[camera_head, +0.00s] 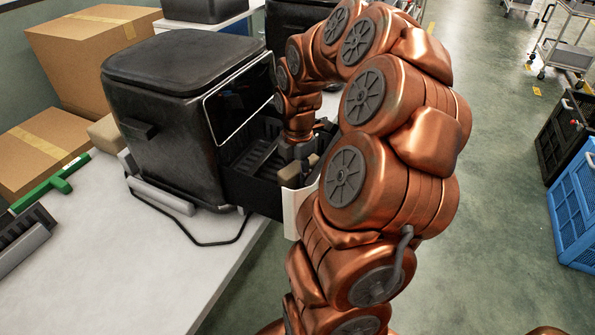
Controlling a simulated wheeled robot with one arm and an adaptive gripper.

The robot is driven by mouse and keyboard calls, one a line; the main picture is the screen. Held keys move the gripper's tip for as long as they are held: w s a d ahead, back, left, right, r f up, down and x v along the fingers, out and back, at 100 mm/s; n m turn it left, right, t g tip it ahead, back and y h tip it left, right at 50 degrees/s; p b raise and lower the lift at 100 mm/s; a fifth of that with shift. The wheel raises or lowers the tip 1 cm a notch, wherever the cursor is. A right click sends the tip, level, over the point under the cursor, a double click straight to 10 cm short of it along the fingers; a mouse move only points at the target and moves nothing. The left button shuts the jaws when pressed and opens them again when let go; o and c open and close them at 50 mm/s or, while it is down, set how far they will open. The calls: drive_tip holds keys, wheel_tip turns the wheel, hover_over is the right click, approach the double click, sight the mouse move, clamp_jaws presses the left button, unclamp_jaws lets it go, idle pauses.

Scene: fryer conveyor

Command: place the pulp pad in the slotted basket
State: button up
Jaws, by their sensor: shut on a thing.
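The slotted basket (237,181) is the dark pulled-out drawer of a black fryer (163,100), with dark slots showing on its inside floor. My gripper (302,158) reaches down over the right part of the basket, at its inside. It is shut on a small tan piece, the pulp pad (290,174), which shows beside the fingers near the basket's front wall. My arm and the basket wall hide part of the pad and fingers. I cannot tell whether the pad touches the basket floor.
The fryer stands on a pale table (150,270) with a black cable on it. Cardboard boxes (90,50), a tan block (104,133) and a green tool (55,187) lie to the left. Blue (575,205) and black crates stand at the right on open floor.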

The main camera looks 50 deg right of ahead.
sight(297, 165)
drive_tip(key=shift+f, duration=0.15)
drive_tip(key=o, duration=1.1)
wheel_tip(297, 165, up, 12)
drive_tip(key=shift+r+b, duration=0.2)
drive_tip(key=shift+b, duration=0.65)
